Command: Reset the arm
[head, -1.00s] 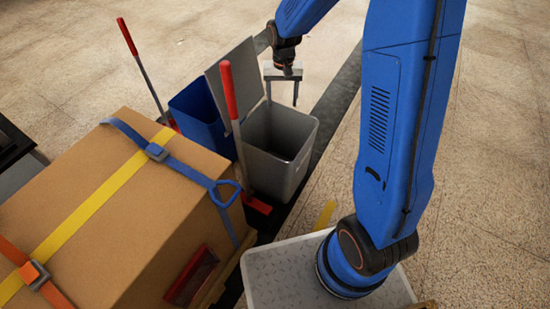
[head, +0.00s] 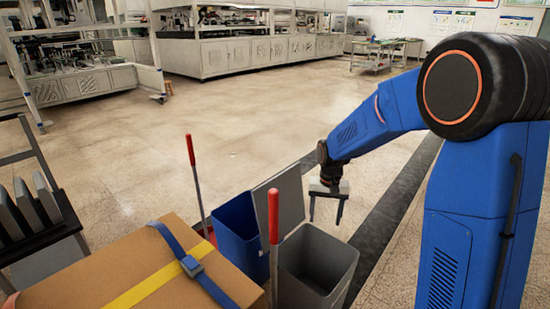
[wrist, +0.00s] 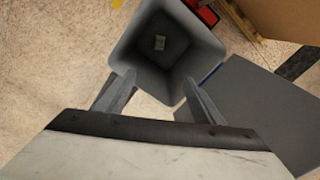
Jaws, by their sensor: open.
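My gripper (head: 326,212) hangs at the end of my blue arm, fingers pointing down, above and behind the grey bin in the head view. In the wrist view my gripper (wrist: 157,98) has its two fingers spread apart with nothing between them. The grey bin (head: 318,262) stands open below, its grey lid (head: 280,196) tilted up.
A blue bin (head: 238,228) stands left of the grey one, with red-handled tools (head: 190,150) upright beside them. A strapped cardboard box (head: 120,265) is at the front left. A rack (head: 40,215) stands at the far left. Open floor (head: 240,120) lies beyond, toward machine enclosures (head: 240,55).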

